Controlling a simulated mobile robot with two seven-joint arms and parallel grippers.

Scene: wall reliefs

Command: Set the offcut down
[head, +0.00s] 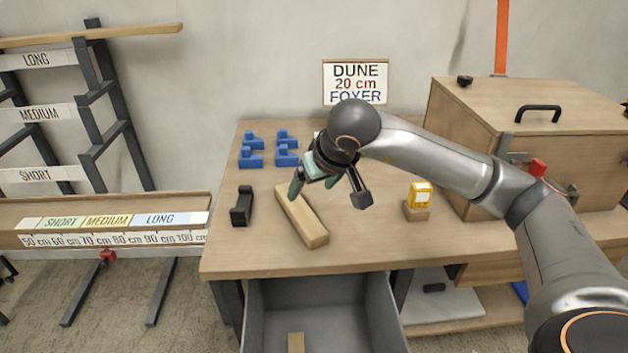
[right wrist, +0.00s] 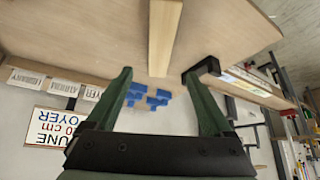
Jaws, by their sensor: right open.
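The offcut, a short pale wooden bar (head: 302,218), lies flat on the workbench top (head: 370,245), slanting toward the front edge. My right gripper (head: 318,182) is open above its far end. In the right wrist view the two green fingers stand wide apart (right wrist: 158,74), and the bar's end (right wrist: 164,40) shows between their tips without either finger visibly touching it. The exact height of the fingers over the bar is hard to tell. My left gripper is not in view.
A black block (head: 241,206) stands left of the bar, and several blue blocks (head: 286,157) lie behind. A yellow device (head: 420,194) and a wooden box (head: 540,125) are to the right. An open drawer (head: 262,310) juts out below. A labelled rack (head: 110,115) stands at left.

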